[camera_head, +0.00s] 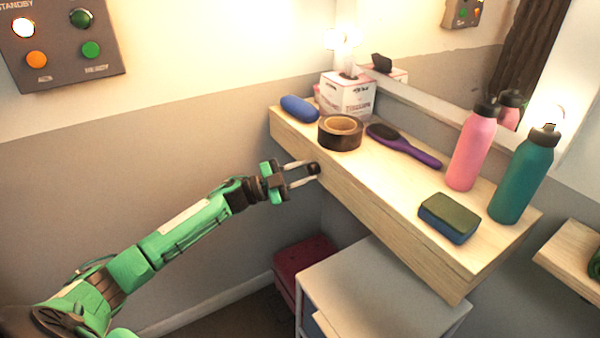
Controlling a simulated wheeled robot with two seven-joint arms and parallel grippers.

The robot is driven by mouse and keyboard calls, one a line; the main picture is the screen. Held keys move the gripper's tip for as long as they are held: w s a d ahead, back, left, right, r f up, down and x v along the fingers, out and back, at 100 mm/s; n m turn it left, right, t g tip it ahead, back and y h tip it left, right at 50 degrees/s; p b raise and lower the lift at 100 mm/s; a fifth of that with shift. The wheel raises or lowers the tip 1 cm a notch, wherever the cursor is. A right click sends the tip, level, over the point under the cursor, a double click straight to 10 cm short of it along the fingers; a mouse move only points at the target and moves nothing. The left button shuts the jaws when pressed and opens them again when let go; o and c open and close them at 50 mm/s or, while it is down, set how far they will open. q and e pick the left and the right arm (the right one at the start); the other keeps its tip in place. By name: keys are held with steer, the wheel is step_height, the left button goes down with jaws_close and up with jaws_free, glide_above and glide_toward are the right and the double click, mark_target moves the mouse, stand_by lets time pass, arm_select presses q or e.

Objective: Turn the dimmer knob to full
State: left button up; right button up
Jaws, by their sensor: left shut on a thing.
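The dimmer knob (313,168) is a small dark round knob on the front face of the wooden shelf, near its far left part. My left gripper (311,173) reaches in from the left on its green arm. Its two pale fingers are shut on the knob, one on each side. The fingers partly cover the knob, and I cannot see a mark that tells its setting. My right gripper is not in view.
The shelf (350,188) holds a blue case (299,109), tape roll (340,138), tissue box (346,98), purple brush (405,147), sponge (448,219), pink bottle (471,150) and teal bottle (522,178). A white cabinet (375,290) stands below. A standby panel (60,70) hangs upper left.

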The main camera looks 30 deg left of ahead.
arm_select(q)
steer(key=shift+w+a+r+m, duration=0.1)
steer(key=shift+a+r+m, duration=0.05)
steer(key=shift+m, duration=0.45)
steer(key=m+g, duration=0.1)
steer(key=m, duration=0.2)
steer(key=shift+r+g+p, duration=0.15)
steer(key=shift+g+p, duration=0.15)
steer(key=shift+r+m+g+y, duration=0.1)
steer(key=shift+m+g+y, duration=0.25)
steer(key=shift+m, duration=0.75)
steer(key=shift+a+m+p, duration=0.1)
steer(key=shift+m+p, duration=0.25)
steer(key=shift+m, duration=0.25)
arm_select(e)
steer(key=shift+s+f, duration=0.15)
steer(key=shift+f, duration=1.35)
arm_select(q)
steer(key=shift+g, duration=0.25)
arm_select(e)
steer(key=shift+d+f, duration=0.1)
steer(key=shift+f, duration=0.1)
arm_select(q)
steer(key=shift+w, duration=0.1)
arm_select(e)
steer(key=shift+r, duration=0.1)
